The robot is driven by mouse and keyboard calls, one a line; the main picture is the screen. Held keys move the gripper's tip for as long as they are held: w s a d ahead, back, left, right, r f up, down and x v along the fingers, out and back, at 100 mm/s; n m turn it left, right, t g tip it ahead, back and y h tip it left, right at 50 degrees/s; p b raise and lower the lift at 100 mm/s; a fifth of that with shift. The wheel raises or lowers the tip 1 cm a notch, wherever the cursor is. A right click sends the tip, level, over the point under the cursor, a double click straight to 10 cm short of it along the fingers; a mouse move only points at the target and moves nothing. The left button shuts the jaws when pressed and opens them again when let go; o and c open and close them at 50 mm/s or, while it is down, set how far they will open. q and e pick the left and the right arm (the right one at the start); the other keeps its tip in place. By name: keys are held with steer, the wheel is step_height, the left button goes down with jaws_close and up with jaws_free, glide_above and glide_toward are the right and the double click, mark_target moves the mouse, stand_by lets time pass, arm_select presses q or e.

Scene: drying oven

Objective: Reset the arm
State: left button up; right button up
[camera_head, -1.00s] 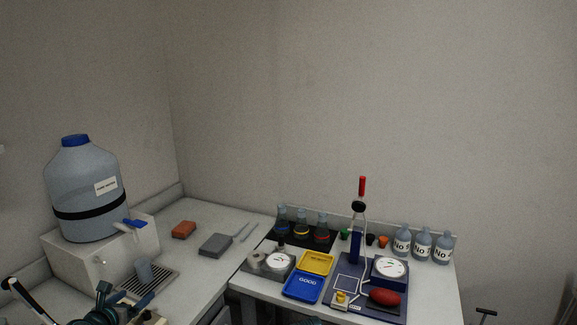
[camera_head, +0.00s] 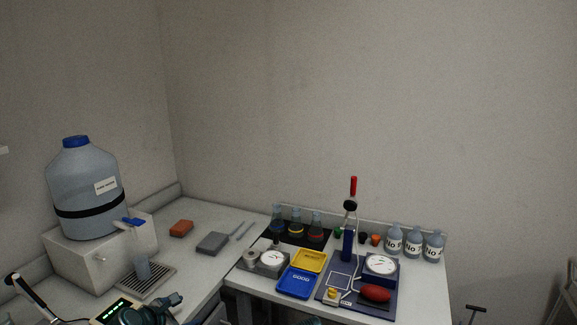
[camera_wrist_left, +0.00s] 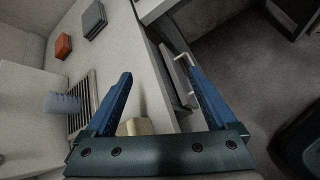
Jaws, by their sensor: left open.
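My left gripper (camera_head: 174,300) is at the bottom left of the head view, above the front of the left counter. In the left wrist view its two blue fingers stand wide apart (camera_wrist_left: 160,70) with nothing between them. Part of a beige block-like thing (camera_wrist_left: 139,127) shows behind the gripper, near the left finger's base. My right gripper does not show in either view.
A water jug (camera_head: 85,185) stands on a white dispenser (camera_head: 85,265), with a cup (camera_head: 142,267) on its grille. The right bench holds flasks, blue and yellow trays (camera_head: 296,283), a scale (camera_head: 380,265) and bottles (camera_head: 413,242).

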arm_select(q)
steer(key=s+d+f+m+g+p, duration=0.1)
steer(key=s+d+f+m+g, duration=0.15)
steer(key=d+m, duration=0.5)
steer(key=s+d+f+m+g+p, duration=0.1)
steer(key=s+d+f+m+g, duration=0.1)
steer(key=s+d+m+g, duration=0.4)
steer(key=s+d+m+g+y+p, duration=0.2)
steer(key=s+d+m+y, duration=0.2)
steer(key=s+d+m, duration=0.5)
steer(key=m, duration=0.7)
steer(key=shift+s, duration=0.1)
